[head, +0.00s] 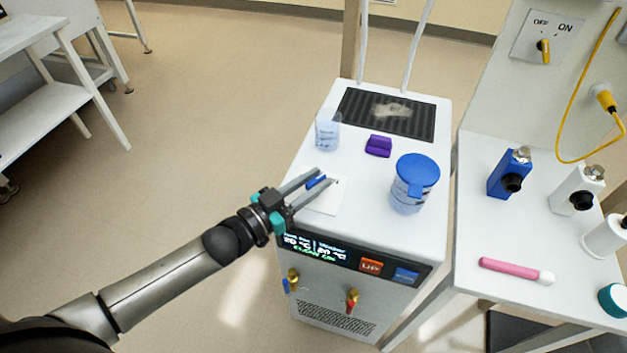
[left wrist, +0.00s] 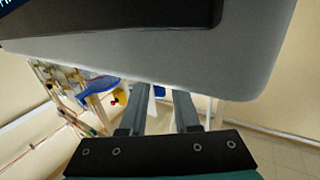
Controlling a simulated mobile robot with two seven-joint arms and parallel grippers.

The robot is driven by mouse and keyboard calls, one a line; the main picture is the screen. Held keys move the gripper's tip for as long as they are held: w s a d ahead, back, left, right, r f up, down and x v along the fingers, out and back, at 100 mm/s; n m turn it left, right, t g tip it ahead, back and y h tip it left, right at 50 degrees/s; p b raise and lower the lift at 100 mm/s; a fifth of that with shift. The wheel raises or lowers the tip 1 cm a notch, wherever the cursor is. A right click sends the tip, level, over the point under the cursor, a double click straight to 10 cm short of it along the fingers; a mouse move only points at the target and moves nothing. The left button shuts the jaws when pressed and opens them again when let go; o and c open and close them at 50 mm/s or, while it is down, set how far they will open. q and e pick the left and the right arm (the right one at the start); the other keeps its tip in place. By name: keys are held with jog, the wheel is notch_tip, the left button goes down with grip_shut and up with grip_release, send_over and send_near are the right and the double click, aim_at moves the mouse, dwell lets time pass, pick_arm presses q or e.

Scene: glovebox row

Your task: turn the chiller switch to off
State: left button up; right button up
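A yellow switch handle (head: 544,50) sits on a pale panel marked OFF and ON, on the upright board at the upper right. The handle hangs roughly downward; I cannot tell which mark it is set to. The white chiller (head: 380,233) stands in the middle, with a lit display (head: 310,247) on its front. My right gripper is not in view.
On the chiller top stand a clear beaker (head: 327,130), a purple item (head: 378,145) and a blue-lidded jar (head: 414,184). A white card (head: 328,202) lies below my left gripper. The right table holds a blue device (head: 507,175) and a pink tube (head: 508,269). A yellow cable hangs behind.

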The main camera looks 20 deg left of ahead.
pick_arm(q)
grip_shut()
dwell(0.4)
jog(key=shift+r+n+t+y+p, duration=0.1)
jog(key=shift+n+t+y+p, duration=0.45)
jog(key=shift+y+p, duration=0.35)
jog(key=n+t+y+p, duration=0.1)
jog(key=n+y, duration=0.1)
jog(key=shift+d+y, duration=0.1)
jog(key=shift+y, duration=0.2)
jog(key=shift+n+t+y+p, duration=0.35)
jog(key=shift+n+y+p, duration=0.75)
jog(key=shift+y, duration=0.9)
jog(key=shift+n+y, duration=0.3)
jog(key=shift+n, duration=0.05)
jog(key=shift+o, duration=1.4)
grip_release()
